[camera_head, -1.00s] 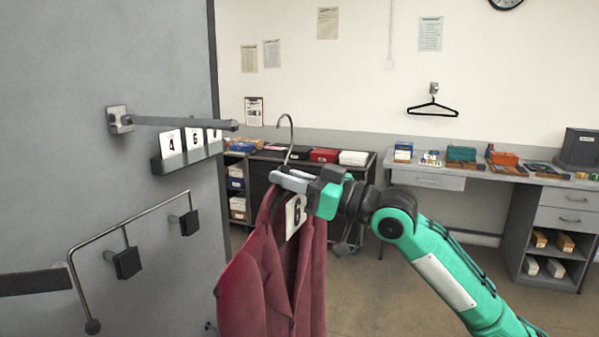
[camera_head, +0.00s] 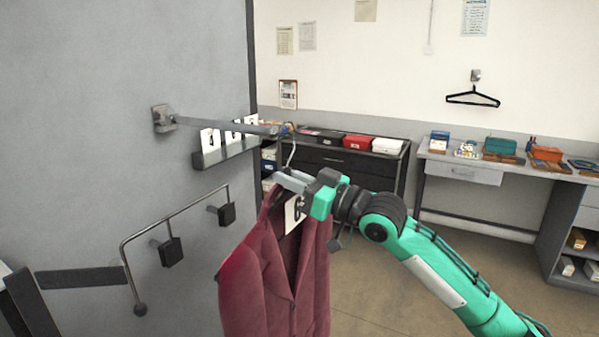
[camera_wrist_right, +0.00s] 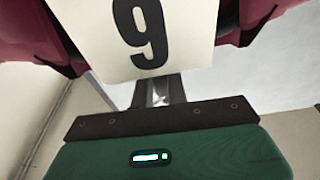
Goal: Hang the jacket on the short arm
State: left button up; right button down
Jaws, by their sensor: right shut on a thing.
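The dark red jacket (camera_head: 275,265) hangs upright below my right gripper (camera_head: 290,183), which is shut on its hanger near the top. A white number tag (camera_head: 293,214) hangs at the collar. In the right wrist view the tag (camera_wrist_right: 158,35) reads as a 9, and red cloth (camera_wrist_right: 30,30) shows beside it. The hanger's thin hook (camera_head: 292,152) rises above the gripper, close in the picture to the tip of a straight grey arm (camera_head: 225,126) on the wall panel. I cannot tell whether they touch. My left gripper is not in view.
A number rack (camera_head: 225,153) sits under the straight arm. Lower on the panel is a bent rail (camera_head: 170,217) with dark pads (camera_head: 170,252). A dark cabinet (camera_head: 350,163) and a desk (camera_head: 470,172) stand behind. An empty black hanger (camera_head: 473,98) hangs on the back wall.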

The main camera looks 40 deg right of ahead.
jog(key=w+p, duration=0.1)
jog(key=w+a, duration=0.1)
jog(key=w, duration=0.1)
jog(key=w+a+p, duration=0.1)
jog(key=w, duration=0.1)
jog(key=shift+w+a+f+p, duration=0.15)
jog(key=shift+w+f+p, duration=0.05)
jog(key=shift+f+p, duration=0.15)
dwell(0.3)
jog(key=c, duration=1.3)
grip_release()
jog(key=b+v, duration=0.7)
jog(key=v, duration=0.7)
